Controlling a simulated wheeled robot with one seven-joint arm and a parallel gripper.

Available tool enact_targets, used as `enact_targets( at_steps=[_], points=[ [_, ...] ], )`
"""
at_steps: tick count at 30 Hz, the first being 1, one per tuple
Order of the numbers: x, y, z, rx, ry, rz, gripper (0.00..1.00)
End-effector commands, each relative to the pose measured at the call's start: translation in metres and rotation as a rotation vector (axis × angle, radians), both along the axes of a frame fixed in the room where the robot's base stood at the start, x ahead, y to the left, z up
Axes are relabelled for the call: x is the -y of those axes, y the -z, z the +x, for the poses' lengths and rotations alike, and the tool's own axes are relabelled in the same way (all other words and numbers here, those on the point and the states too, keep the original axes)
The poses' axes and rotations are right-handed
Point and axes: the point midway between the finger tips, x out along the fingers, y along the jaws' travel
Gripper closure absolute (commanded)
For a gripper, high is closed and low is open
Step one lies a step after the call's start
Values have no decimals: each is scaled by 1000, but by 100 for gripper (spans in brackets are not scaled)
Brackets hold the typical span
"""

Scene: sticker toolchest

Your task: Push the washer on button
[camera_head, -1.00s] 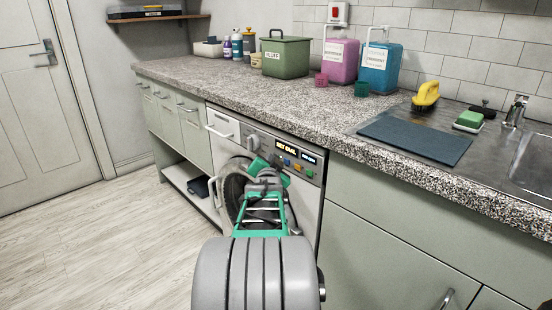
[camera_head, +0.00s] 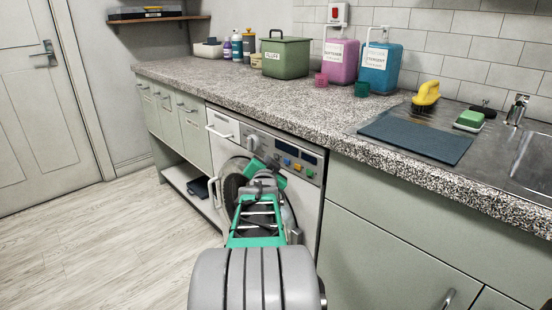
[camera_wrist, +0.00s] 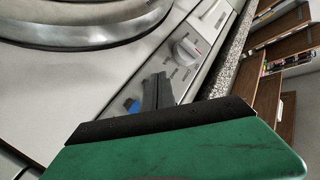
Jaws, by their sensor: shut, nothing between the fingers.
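The washer (camera_head: 225,150) is a white front-loader under the counter, with a grey control panel along its top. The panel carries a round dial (camera_head: 252,143), a blue button (camera_head: 276,155) and several other coloured buttons to its right. Its display (camera_head: 310,158) looks dark. My gripper (camera_wrist: 158,82) is shut and empty. In the wrist view its dark fingers are in front of the panel, right beside the blue button (camera_wrist: 132,105), partly covering it; I cannot tell if they touch. The dial (camera_wrist: 187,50) shows beyond the fingertips.
The speckled countertop (camera_head: 220,90) juts out above the washer. A green bin (camera_head: 286,58), pink and blue dispensers and cups stand on it. Grey-green cabinets (camera_head: 375,250) flank the washer. The pale floor (camera_head: 100,240) at left is clear.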

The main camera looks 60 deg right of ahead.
Motion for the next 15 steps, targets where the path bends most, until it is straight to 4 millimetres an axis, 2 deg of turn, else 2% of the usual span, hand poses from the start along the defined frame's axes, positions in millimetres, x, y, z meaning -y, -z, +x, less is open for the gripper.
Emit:
enact_targets(
  at_steps=[12,15],
  points=[
    [-48,1,12,1,-4,-1,100],
    [-55,0,13,1,-2,-1,100]
  ],
)
